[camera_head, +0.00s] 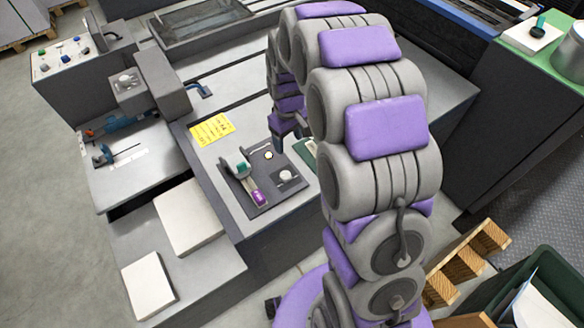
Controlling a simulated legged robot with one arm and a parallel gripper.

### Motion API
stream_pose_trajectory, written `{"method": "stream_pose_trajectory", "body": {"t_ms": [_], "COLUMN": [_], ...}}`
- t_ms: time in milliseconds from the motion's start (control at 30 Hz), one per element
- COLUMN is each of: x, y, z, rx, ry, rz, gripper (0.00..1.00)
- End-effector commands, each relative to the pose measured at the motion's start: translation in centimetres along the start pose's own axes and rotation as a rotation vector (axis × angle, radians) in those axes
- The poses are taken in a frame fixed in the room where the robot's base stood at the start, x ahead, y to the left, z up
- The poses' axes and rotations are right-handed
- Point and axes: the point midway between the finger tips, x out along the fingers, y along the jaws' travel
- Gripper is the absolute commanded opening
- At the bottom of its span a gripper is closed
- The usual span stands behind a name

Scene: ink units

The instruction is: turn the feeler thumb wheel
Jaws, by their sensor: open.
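I cannot tell for sure which part is the feeler thumb wheel. A blue bracket (102,156) with a thin dark rod stands on the left shelf. My gripper (283,143) points down above the bench, just behind the plate in the picture. It is open and looks empty. My arm hides part of the bench to its right.
A yellow label (212,129) lies on the bench. White paper stacks (189,216) are at the lower left. A panel with coloured buttons (68,58) stands at the upper left. A green bin (545,290) and wooden pallet (468,262) are at the lower right.

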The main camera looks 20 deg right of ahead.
Motion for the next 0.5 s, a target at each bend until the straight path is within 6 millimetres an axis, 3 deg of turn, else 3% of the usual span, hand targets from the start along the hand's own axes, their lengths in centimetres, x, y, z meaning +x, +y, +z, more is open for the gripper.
{"method": "stream_pose_trajectory", "body": {"t_ms": [233,500], "x": [2.3,7.7], "y": [-0.8,0.1], "z": [-0.7,-0.2], "rx": [-0.006,-0.005], "ry": [-0.004,-0.001], "rz": [0.009,-0.001], "gripper": [0.67,0.67]}}
